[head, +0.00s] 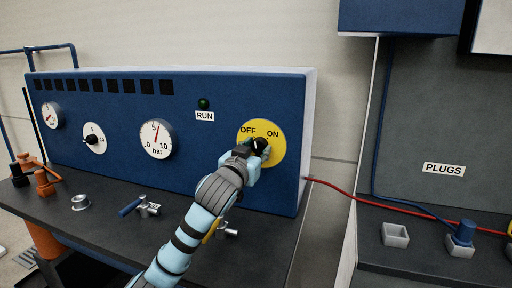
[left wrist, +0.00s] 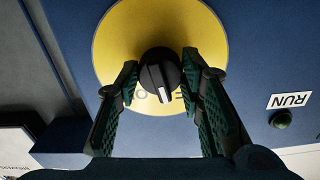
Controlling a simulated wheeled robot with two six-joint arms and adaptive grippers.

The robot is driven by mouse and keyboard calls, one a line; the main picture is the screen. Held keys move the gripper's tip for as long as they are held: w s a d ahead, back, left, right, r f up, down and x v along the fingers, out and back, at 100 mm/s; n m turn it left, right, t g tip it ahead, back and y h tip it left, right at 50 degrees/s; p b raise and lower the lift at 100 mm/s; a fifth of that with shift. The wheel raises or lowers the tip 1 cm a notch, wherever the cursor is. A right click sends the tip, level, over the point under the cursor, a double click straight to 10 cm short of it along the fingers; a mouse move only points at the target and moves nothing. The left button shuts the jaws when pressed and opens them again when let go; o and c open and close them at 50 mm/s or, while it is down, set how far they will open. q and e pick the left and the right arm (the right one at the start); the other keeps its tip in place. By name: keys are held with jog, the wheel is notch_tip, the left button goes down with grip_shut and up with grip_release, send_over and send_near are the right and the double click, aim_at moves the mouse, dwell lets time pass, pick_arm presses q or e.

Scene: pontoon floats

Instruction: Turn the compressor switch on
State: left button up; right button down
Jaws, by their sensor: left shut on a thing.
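The compressor switch is a black knob (left wrist: 160,75) with a white pointer line on a round yellow plate (head: 273,146) marked OFF and ON. The plate is on the right part of the blue panel's front. My left gripper (head: 256,149) is at the plate, its two fingers closed on either side of the knob. In the left wrist view, which shows the panel upside down, the pointer aims towards the lettered edge, roughly between the two words. The fingers partly hide the lettering. The RUN lamp (head: 204,104) looks dark green. My right gripper is out of view.
The blue panel (head: 100,120) carries several gauges and stands on a dark bench (head: 110,220). A blue-handled fitting (head: 138,207) and a metal ring (head: 81,202) lie in front. A red hose (head: 345,190) runs right towards the PLUGS station (head: 443,169).

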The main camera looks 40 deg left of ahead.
pick_arm(q)
jog(key=m+p, duration=0.2)
jog(key=p, duration=0.1)
jog(key=m+p, duration=0.3)
jog(key=p, duration=0.1)
jog(key=m+p, duration=0.3)
jog(key=shift+r, duration=0.25)
jog(key=shift+f+m+p, duration=0.15)
jog(key=shift+m+p, duration=1.45)
jog(key=o, duration=1.2)
jog(key=shift+a, duration=0.1)
jog(key=shift+c, duration=0.2)
jog(key=v, duration=1.2)
jog(key=shift+f, duration=0.1)
